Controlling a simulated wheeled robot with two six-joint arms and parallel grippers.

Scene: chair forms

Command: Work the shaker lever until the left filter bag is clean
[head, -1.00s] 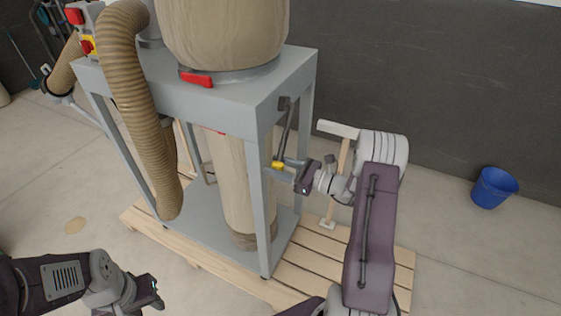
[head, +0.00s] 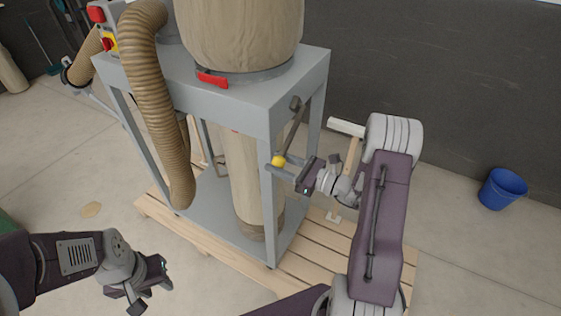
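The shaker lever (head: 291,131) is a dark bar hanging from a pivot on the right side of the grey frame, with a yellow knob (head: 278,161) at its lower end. My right gripper (head: 279,164) is at the knob, with its fingers on either side of it. Whether they press on it is too small to tell. A beige filter bag (head: 240,30) stands on top of the frame with a red clasp at its base; its top is out of view. I cannot tell whether it is the left one. My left gripper (head: 150,291) is low at left, empty, its fingers apart.
The grey frame (head: 240,103) stands on a wooden pallet (head: 315,255), with a lower beige bag (head: 243,190) inside. A ribbed hose (head: 152,90) hangs at its left. A blue bucket (head: 502,188) stands at far right. The floor between pallet and bucket is clear.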

